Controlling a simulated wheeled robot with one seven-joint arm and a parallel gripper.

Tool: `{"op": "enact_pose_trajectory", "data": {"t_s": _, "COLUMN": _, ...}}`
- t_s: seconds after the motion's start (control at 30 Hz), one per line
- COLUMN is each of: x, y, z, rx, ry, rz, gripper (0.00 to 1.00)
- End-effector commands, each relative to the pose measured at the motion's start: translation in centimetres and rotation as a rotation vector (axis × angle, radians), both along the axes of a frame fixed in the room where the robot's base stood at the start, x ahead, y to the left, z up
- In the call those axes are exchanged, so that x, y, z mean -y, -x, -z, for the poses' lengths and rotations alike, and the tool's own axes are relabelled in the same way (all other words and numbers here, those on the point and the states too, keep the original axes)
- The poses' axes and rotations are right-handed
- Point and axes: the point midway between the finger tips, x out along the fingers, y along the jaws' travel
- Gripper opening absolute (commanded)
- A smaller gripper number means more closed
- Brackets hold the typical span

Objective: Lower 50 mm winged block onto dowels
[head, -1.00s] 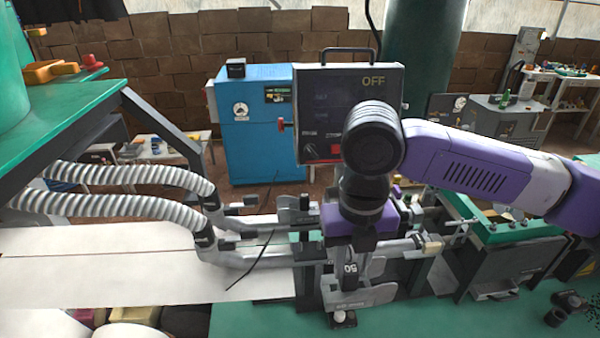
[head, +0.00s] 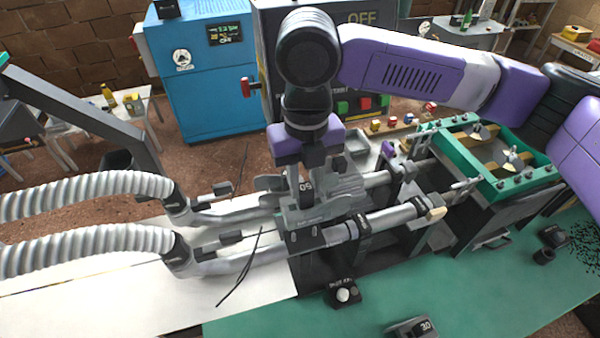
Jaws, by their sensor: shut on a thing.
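My gripper (head: 305,160) points down above the tube fixture. It is shut on the grey winged block (head: 308,208), which carries a dark mark reading 50. The block's wings spread to left and right over the two grey tubes (head: 390,217) of the fixture. I cannot tell whether the block touches the fixture or hangs just above it. The dowels are hidden from this view.
Ribbed hoses (head: 85,240) feed the tubes from the left. A small button box (head: 343,293) and a dark block marked 30 (head: 412,328) lie on the green bench (head: 480,300). A green frame (head: 540,175) stands at right. The control box (head: 380,75) stands behind.

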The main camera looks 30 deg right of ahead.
Motion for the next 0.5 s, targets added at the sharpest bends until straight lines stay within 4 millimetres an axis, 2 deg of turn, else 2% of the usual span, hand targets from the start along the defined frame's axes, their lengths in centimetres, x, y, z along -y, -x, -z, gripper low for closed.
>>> {"op": "enact_pose_trajectory", "data": {"t_s": 0.5, "x": 0.02, "y": -0.23, "z": 0.55, "rx": 0.002, "ry": -0.001, "rz": 0.000, "gripper": 0.00}}
